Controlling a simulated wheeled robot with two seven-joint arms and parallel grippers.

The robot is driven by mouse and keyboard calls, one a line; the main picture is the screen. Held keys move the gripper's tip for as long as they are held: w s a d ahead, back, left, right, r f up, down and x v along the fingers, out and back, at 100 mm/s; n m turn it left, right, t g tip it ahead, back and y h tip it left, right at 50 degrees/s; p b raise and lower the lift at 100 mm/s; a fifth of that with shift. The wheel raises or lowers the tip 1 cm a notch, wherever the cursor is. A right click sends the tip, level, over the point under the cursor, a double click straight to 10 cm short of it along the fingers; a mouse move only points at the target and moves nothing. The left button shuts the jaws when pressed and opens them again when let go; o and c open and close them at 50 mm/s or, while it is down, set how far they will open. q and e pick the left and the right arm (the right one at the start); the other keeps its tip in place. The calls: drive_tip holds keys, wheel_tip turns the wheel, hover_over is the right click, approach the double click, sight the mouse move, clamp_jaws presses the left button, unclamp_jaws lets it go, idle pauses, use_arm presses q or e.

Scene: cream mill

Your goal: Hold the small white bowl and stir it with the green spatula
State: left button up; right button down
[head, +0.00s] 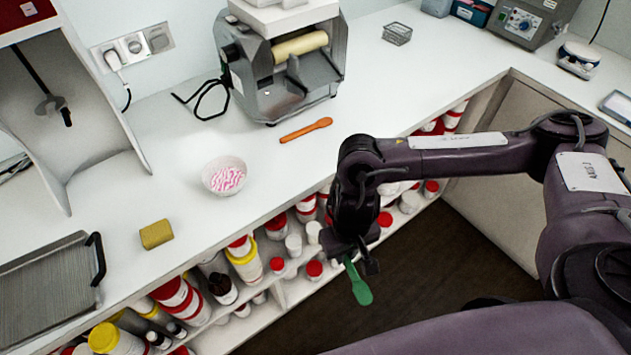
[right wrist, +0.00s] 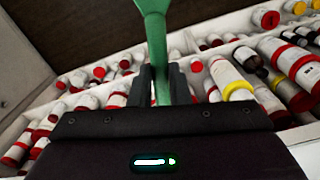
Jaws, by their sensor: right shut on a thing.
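The small white bowl (head: 224,176) stands upright on the white counter in the head view, with pink and white bits in it. My right gripper (head: 359,262) is shut on the green spatula (head: 358,285) and holds it in front of the counter's edge, over the floor. The spatula's broad end points down in the head view. In the right wrist view the spatula (right wrist: 157,50) stands between the two fingers (right wrist: 162,88). The bowl is to the left of and behind my right gripper, apart from it. My left gripper is not in view.
A grey roller mill (head: 290,75) stands behind, with an orange spatula (head: 306,130) before it. A yellow sponge-like block (head: 156,234) and a ridged tray (head: 50,285) lie at left. Shelves of bottles (head: 243,262) are under the counter. The counter around the bowl is clear.

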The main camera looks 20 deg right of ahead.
drive_tip(key=w+a+r+n+t+y, duration=0.45)
drive_tip(key=w+a+r, duration=0.6)
drive_tip(key=w, duration=0.35)
drive_tip(key=w+a+r+n+t+y, duration=0.3)
drive_tip(key=w+a+r+t, duration=0.3)
drive_tip(key=w+a+r, duration=0.6)
wheel_tip(320, 180, down, 10)
drive_tip(key=w+d, duration=0.1)
drive_tip(key=d, duration=0.1)
drive_tip(key=shift+w+d+r, duration=0.2)
